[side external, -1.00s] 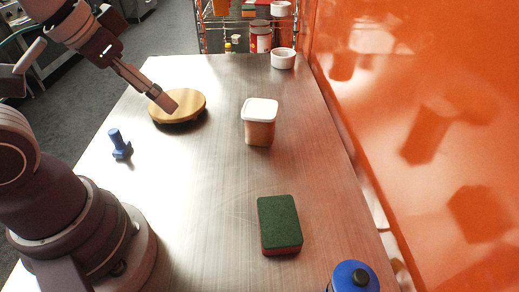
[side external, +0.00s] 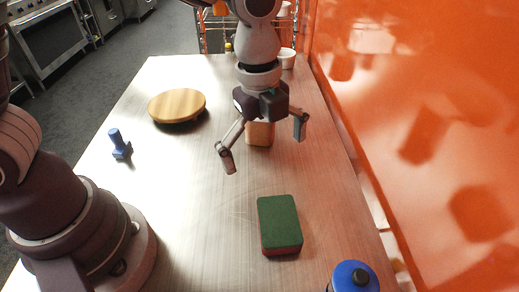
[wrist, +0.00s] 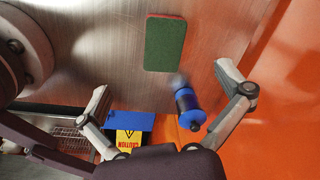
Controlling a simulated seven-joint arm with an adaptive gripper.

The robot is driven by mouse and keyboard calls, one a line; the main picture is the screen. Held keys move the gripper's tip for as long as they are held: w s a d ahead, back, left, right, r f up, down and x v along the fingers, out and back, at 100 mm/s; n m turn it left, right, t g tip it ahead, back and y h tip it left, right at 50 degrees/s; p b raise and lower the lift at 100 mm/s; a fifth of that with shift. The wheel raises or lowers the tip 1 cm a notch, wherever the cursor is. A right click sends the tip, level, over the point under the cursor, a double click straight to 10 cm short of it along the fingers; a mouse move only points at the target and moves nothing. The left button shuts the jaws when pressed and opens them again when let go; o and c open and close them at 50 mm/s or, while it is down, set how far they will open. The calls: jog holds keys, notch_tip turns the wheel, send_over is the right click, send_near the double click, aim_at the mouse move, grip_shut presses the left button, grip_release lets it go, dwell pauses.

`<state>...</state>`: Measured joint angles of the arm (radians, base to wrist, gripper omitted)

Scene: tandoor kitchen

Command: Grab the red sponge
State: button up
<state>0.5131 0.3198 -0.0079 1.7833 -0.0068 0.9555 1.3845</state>
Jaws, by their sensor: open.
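The red sponge (side external: 280,224) lies flat on the metal table, with a green scouring top and red sides. It also shows in the wrist view (wrist: 165,43), beyond the fingertips. My gripper (side external: 265,148) is open and empty, fingers spread wide and pointing down. It is above the table, behind the sponge in the side view and apart from it. In the wrist view my gripper's two fingers (wrist: 162,85) frame the lower part of the picture.
A blue-topped bottle (side external: 353,277) stands near the sponge, at the table's front right. A lidded tub (side external: 260,134) is partly hidden behind my gripper. A round wooden board (side external: 177,104) and a blue object (side external: 119,144) are at left. An orange wall (side external: 420,120) borders the right side.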

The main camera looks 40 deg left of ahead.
aim_at(278, 219)
jog(key=d+f+m, duration=0.2)
jog(key=f+m, duration=0.1)
jog(key=d+f+m, duration=0.1)
jog(key=shift+s+d+f+g, duration=0.1)
jog(key=shift+s+f+g, duration=0.1)
jog(key=shift+f+g, duration=0.2)
jog(key=f, duration=0.9)
jog(key=shift+w, duration=0.2)
jog(key=c, duration=0.8)
